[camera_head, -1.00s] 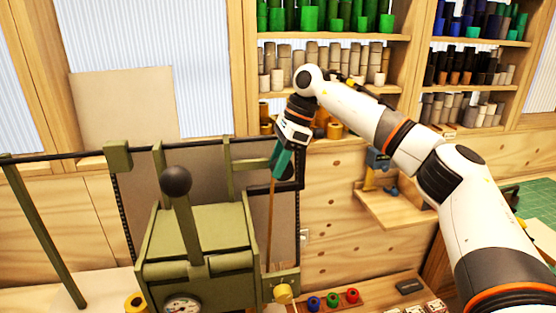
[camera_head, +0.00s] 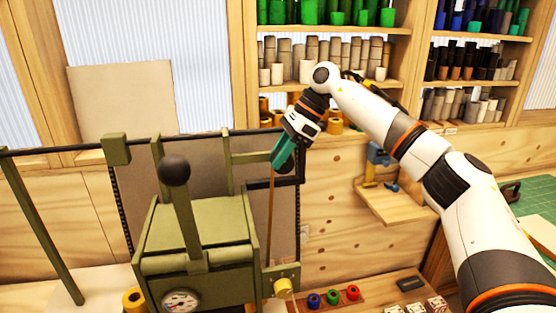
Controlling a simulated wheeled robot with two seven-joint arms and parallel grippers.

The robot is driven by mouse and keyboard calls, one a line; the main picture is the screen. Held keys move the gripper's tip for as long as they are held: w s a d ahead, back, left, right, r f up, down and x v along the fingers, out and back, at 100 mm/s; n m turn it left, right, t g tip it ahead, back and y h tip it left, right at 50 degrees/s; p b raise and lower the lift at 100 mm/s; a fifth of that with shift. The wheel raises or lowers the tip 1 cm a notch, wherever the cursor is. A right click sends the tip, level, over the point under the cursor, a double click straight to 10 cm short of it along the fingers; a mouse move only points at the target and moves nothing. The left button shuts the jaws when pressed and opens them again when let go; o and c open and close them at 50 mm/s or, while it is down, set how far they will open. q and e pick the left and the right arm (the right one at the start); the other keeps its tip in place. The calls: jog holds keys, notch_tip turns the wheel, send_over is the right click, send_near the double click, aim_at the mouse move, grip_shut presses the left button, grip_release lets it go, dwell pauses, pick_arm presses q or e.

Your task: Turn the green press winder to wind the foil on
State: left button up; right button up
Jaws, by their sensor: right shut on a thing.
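The olive-green press (camera_head: 205,222) stands at the lower left, with a black ball-topped lever (camera_head: 184,215) and a round gauge (camera_head: 180,301). My right gripper (camera_head: 290,140) reaches in from the right to the press's right side. It is shut on a tilted teal-green piece (camera_head: 284,152), which looks like the winder's grip. A thin brown rod (camera_head: 270,220) runs down below it to the press's lower right corner, near a yellow knob (camera_head: 283,287). The fingertips are mostly hidden, and I cannot tell how the grip joins the rod. My left gripper is out of view.
Shelves of coloured rolls (camera_head: 325,14) stand behind. A small wooden wall shelf (camera_head: 395,205) is right of the press. Below it, a wooden strip (camera_head: 335,301) holds blue, green and red rolls. A black frame bar (camera_head: 287,183) lies close beneath the gripper.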

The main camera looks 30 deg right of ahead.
aim_at(292, 158)
jog(key=shift+d+f+y+b, duration=0.15)
jog(key=shift+y+b, duration=0.25)
jog(key=shift+y, duration=0.1)
jog(key=t+y+b, duration=0.1)
jog(key=y+b, duration=0.2)
jog(key=d+t+y+b, duration=0.1)
jog(key=y+b, duration=0.2)
jog(key=b, duration=0.1)
jog(key=shift+s+d+f, duration=0.1)
jog(key=shift+s+f, duration=0.05)
jog(key=y+b, duration=0.2)
jog(key=b, duration=0.2)
jog(key=t+y+b, duration=0.1)
jog(key=y+b, duration=0.2)
jog(key=b, duration=0.2)
jog(key=d+f+t+y+b, duration=0.1)
jog(key=y+b, duration=0.2)
jog(key=b, duration=0.1)
jog(key=shift+s+d+b, duration=0.1)
jog(key=shift+s+b, duration=0.1)
jog(key=shift+b, duration=0.1)
jog(key=shift+d+r+t+y+b, duration=0.15)
jog(key=shift+t+y+b, duration=0.25)
jog(key=shift+y+b, duration=0.8)
jog(key=o, duration=0.7)
